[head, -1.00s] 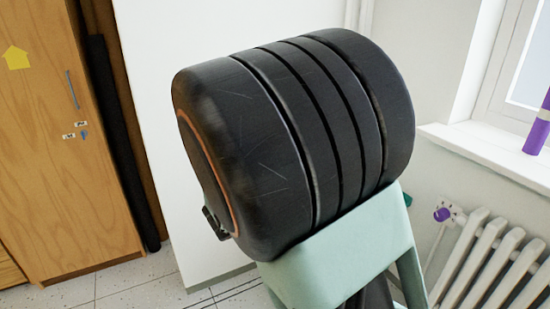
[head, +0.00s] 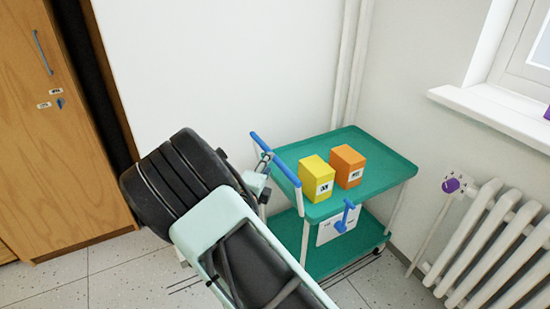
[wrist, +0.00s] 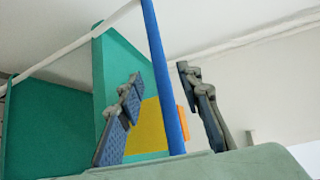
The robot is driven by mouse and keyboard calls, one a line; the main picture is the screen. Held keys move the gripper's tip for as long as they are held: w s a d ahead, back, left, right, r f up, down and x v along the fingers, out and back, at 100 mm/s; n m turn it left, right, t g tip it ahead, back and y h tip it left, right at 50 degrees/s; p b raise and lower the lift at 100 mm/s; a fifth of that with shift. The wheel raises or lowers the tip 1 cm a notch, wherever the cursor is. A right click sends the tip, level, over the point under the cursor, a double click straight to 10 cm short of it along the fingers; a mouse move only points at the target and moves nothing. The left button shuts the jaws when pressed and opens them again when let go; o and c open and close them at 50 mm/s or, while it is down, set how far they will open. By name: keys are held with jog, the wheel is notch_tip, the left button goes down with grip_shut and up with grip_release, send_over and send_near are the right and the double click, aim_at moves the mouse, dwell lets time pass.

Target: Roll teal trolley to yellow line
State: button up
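The teal trolley (head: 390,168) stands near the wall corner in the head view. It has an upper tray, a lower shelf (head: 345,252) and a blue push handle (head: 284,168) along its left end. A yellow box (head: 316,178) and an orange box (head: 347,165) stand on the upper tray. My gripper (head: 264,166) is at the handle. In the wrist view my open gripper (wrist: 160,78) has one finger on each side of the blue handle bar (wrist: 165,80), with gaps showing. No yellow line is in view.
A blue lever (head: 345,216) and a white label are on the trolley's front side. A radiator (head: 490,245) stands at the right, below the window sill (head: 495,115). A wooden cabinet (head: 60,150) is at the left. Speckled floor (head: 70,275) is clear at the lower left.

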jog(key=b+x, duration=0.1)
jog(key=x, duration=0.5)
jog(key=shift+w+d, duration=0.15)
jog(key=shift+w, duration=0.2)
grip_shut()
